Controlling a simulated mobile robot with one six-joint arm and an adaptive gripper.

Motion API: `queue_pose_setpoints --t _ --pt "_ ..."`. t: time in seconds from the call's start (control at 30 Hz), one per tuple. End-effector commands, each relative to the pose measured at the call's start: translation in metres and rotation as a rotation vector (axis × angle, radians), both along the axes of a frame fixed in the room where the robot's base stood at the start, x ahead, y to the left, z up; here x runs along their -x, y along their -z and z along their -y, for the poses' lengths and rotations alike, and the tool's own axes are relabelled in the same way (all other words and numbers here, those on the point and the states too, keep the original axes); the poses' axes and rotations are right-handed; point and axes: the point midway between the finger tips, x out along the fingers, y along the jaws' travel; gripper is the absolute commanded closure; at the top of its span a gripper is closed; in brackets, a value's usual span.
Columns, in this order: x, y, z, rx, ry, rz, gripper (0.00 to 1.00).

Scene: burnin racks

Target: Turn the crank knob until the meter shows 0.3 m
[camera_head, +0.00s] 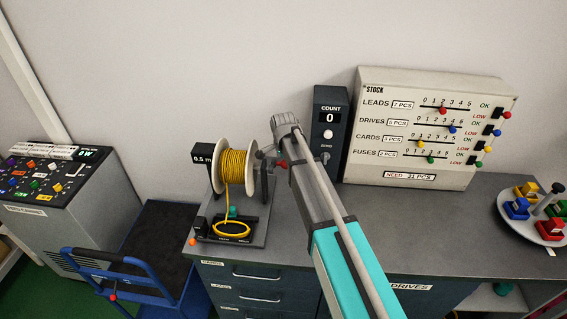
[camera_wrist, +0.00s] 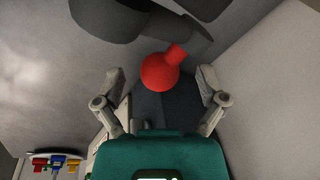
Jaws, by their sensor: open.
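The red crank knob (camera_head: 282,164) is on the right side of a spool (camera_head: 222,184) wound with yellow cable. In the wrist view the red ball knob (camera_wrist: 160,72) sits between the two spread fingers of my gripper (camera_wrist: 160,78), with visible gaps on both sides. My gripper (camera_head: 284,145) is open and empty, at the crank; the arm hides part of the crank in the head view. The small black meter (camera_head: 202,157) left of the spool appears to read 0.5 m, though the digits are small. A yellow cable loop (camera_head: 232,229) lies at the spool's base.
A dark COUNT box (camera_head: 330,118) showing 0 stands close right of my gripper. A round tray (camera_head: 535,230) with coloured parts is at far right. A blue cart (camera_head: 140,260) stands left of the bench.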

Motion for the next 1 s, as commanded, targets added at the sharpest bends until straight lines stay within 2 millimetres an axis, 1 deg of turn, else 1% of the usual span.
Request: queue_pose_setpoints --t 0.03,0.13,0.53,0.57,0.6,0.77,0.8,0.87,1.0 --pt "-0.0006 0.0045 0.0 0.0 0.0 0.0 0.09" --pt "-0.0011 0.0068 -0.0001 0.0 0.0 0.0 0.09" --pt "-0.0012 0.0074 -0.0002 0.0 0.0 0.0 0.09" --pt "-0.0012 0.0074 -0.0002 0.0 0.0 0.0 0.11" --pt "-0.0012 0.0074 -0.0002 0.0 0.0 0.0 0.19" --pt "-0.0012 0.0074 -0.0003 0.0 -0.001 0.0 0.48" --pt "-0.0012 0.0074 -0.0003 0.0 -0.001 0.0 0.56" --pt "-0.0012 0.0074 -0.0003 0.0 -0.001 0.0 0.67" --pt "-0.0012 0.0074 -0.0003 0.0 -0.001 0.0 0.93"
